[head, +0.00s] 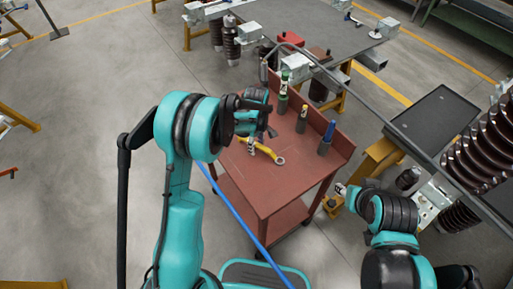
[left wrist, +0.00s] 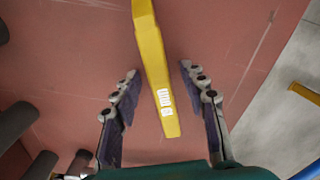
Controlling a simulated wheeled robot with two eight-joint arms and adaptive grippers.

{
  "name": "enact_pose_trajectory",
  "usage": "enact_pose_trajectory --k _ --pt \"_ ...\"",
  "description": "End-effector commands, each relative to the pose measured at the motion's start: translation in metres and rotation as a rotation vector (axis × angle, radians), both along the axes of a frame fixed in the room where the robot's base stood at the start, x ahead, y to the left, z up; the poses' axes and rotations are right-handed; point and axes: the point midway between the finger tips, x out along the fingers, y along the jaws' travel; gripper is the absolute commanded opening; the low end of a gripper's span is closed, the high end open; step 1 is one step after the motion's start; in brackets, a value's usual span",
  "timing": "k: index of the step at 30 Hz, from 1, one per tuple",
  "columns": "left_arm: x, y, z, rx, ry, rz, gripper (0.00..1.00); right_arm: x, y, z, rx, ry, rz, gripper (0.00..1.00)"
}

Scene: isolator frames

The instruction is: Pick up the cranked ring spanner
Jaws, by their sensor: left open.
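The cranked ring spanner (head: 270,153) lies on the red-brown top of a trolley. It has a yellow handle and a grey ring end that points right in the head view. In the left wrist view the yellow spanner handle (left wrist: 152,55), with a white label, runs between my fingers; its ring end is out of that view. My left gripper (head: 262,132) is over the handle, open and empty; its two fingers (left wrist: 158,72) stand apart on either side of the handle. My right gripper (head: 342,189) is small and partly hidden to the right of the trolley.
A grey-topped bench (head: 432,118) and ribbed brown insulators (head: 485,150) stand at the right. Bare trolley top lies right of the spanner.

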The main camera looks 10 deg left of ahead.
Motion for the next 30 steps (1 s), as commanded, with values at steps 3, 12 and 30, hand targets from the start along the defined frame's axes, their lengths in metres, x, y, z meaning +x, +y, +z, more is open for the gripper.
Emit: enact_pose_trajectory --k 3,12,30 --pt "0.000 0.000 -0.002 0.000 0.000 0.000 0.43 0.000 0.000 0.000 0.000 0.000 0.000 0.39" --pt "0.000 0.000 -0.001 0.000 0.000 0.000 0.00 0.000 0.000 0.000 0.000 0.000 0.000 0.39" --pt "0.000 0.000 0.028 0.000 0.000 0.000 0.00 0.000 0.000 0.014 0.000 0.000 0.000 0.39"
